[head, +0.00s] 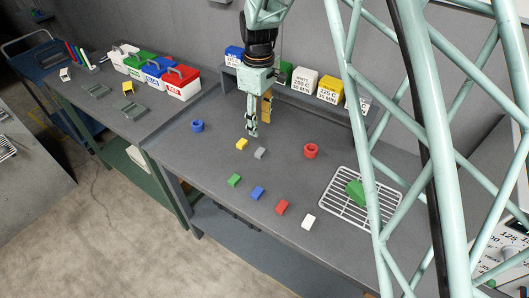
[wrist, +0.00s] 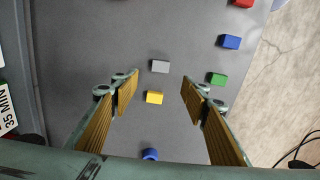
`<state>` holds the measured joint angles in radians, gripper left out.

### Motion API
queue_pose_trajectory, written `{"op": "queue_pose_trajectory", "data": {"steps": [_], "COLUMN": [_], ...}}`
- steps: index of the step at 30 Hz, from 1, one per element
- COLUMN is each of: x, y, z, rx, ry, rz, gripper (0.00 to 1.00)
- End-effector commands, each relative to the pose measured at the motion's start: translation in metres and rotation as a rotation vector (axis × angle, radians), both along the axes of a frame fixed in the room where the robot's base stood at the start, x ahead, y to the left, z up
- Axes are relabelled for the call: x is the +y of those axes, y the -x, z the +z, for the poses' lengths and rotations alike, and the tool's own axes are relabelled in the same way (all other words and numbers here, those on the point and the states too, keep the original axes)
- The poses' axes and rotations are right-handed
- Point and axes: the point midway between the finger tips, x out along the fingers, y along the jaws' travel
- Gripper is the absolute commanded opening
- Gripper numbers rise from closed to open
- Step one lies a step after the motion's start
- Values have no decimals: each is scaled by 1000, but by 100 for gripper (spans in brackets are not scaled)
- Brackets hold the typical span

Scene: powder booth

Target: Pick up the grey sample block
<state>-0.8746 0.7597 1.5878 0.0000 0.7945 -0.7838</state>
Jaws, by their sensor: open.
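The grey sample block (head: 260,153) lies on the grey table, just right of and nearer than the yellow block (head: 242,144). My gripper (head: 252,130) is above the table, behind these two blocks, pointing down. In the wrist view the grey block (wrist: 160,66) lies beyond the yellow block (wrist: 154,97), and both show in the gap between the fingers. The fingers of my gripper (wrist: 157,90) are wide apart with nothing between their pads. The gripper touches neither block.
Green (head: 234,180), blue (head: 258,193), red (head: 281,207) and white (head: 308,222) blocks lie in a row along the front. A blue ring (head: 197,126) is left, a red ring (head: 311,150) right. A wire rack (head: 340,205) holds a green piece. Labelled boxes (head: 304,79) stand behind.

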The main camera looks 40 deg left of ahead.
Motion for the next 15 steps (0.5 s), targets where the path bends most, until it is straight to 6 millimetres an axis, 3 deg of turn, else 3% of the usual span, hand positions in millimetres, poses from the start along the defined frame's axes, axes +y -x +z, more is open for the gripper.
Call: {"op": "queue_pose_trajectory", "data": {"steps": [8, 15], "x": [0, -1], "y": [0, 0], "z": [-5, -28], "rx": [0, 2], "ry": [0, 2], "rz": [-1, -1], "gripper": [42, 42]}}
